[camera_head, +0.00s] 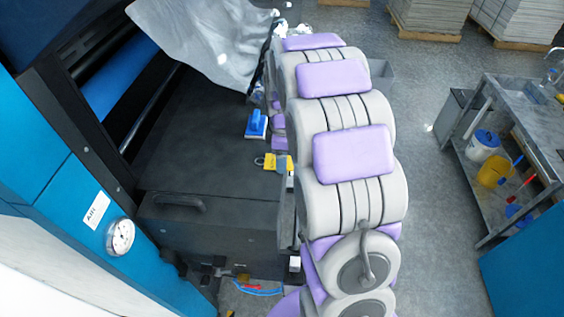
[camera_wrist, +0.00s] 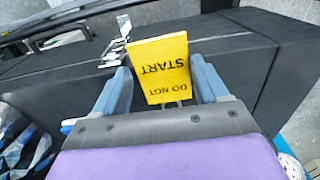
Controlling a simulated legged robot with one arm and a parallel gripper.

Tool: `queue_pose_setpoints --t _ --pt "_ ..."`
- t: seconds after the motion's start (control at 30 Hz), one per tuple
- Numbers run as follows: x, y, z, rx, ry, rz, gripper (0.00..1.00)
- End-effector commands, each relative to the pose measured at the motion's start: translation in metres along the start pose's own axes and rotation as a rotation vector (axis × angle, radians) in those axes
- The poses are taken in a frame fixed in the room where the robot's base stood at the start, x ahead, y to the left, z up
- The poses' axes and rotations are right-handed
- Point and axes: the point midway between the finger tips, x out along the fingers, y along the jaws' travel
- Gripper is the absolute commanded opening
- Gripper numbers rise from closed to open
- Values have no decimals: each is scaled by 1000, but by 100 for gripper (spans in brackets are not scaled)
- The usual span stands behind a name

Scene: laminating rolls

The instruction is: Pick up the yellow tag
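The yellow tag (camera_wrist: 160,68) shows in the wrist view with black "DO NOT START" lettering, upside down. It also shows in the head view (camera_head: 279,162), over the black machine surface (camera_head: 208,160), with a small metal loop at its left. My gripper (camera_wrist: 160,72) has its two blue-grey fingers spread wide, one on each side of the tag. A gap shows between the left finger and the tag's lower left edge. Contact at the upper edges is hard to judge. In the head view, my purple and grey arm hides most of the gripper.
A blue-handled tool (camera_head: 256,125) lies on the black surface near the tag. A raised black handle (camera_head: 178,203) is at the machine's front. Crumpled grey film (camera_head: 200,40) hangs at the back. A metal cart (camera_head: 540,125) with buckets stands right, across open floor.

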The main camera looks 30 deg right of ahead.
Motion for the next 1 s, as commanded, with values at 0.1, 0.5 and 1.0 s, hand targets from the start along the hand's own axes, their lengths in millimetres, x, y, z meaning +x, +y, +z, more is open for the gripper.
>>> queue_pose_setpoints --t 0.1,0.5,1.0 --pt "2 -6 -3 -2 -10 -8 60" --pt "3 -3 -2 -2 -5 -9 36" --pt "-28 -4 -3 -3 -4 1 36"
